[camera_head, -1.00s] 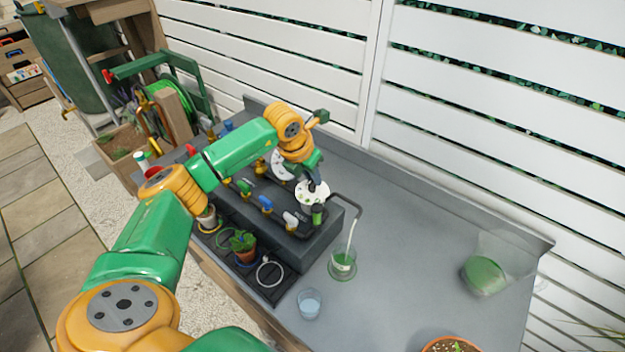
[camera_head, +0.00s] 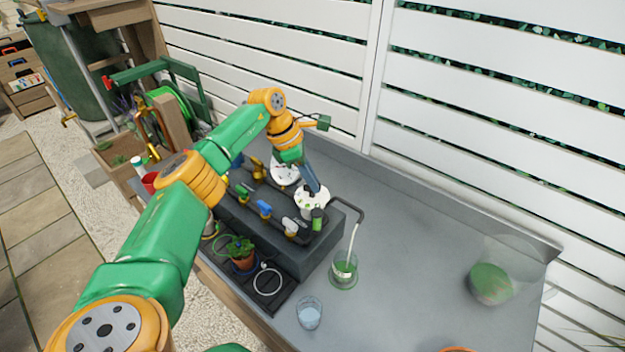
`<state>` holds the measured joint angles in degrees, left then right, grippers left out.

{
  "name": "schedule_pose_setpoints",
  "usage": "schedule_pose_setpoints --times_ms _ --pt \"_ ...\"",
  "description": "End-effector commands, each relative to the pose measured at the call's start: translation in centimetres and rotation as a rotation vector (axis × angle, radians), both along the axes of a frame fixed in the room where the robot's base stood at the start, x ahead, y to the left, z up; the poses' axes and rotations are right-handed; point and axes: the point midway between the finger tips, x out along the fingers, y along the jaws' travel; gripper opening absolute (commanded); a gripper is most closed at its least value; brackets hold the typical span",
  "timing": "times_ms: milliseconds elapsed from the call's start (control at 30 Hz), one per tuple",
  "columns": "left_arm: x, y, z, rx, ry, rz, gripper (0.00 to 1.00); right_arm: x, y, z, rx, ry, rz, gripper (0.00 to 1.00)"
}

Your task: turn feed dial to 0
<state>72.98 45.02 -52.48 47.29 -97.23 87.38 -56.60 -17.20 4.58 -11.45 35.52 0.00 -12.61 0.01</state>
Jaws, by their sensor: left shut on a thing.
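The feed dial (camera_head: 310,205) is a white disc with green marks on the right end of the dark grey plumbing block (camera_head: 296,255). My left gripper (camera_head: 313,192) reaches down onto it from above and is shut on its knob. The fingers cover the knob and part of the disc, so the dial's setting cannot be read. A second white dial (camera_head: 285,175) sits behind it, partly hidden by my left arm. My right gripper is not in view.
Valves with coloured levers (camera_head: 264,208) line the block's front. A bent spout leads down to a glass of green liquid (camera_head: 344,270).

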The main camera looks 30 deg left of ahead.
Motion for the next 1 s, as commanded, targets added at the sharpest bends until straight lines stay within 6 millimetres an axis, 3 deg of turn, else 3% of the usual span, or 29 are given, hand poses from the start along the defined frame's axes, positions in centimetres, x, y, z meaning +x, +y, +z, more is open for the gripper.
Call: schedule_pose_setpoints --times_ms 400,967,1000 --pt "0.09 0.02 0.12 0.001 -0.004 -0.174 0.0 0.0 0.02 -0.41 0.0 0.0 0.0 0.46" --pt "0.08 0.07 0.15 0.003 -0.005 -0.201 0.0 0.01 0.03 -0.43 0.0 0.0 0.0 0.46" --pt "0.08 0.07 0.15 0.003 -0.005 -0.201 0.24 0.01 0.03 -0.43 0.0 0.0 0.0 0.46"
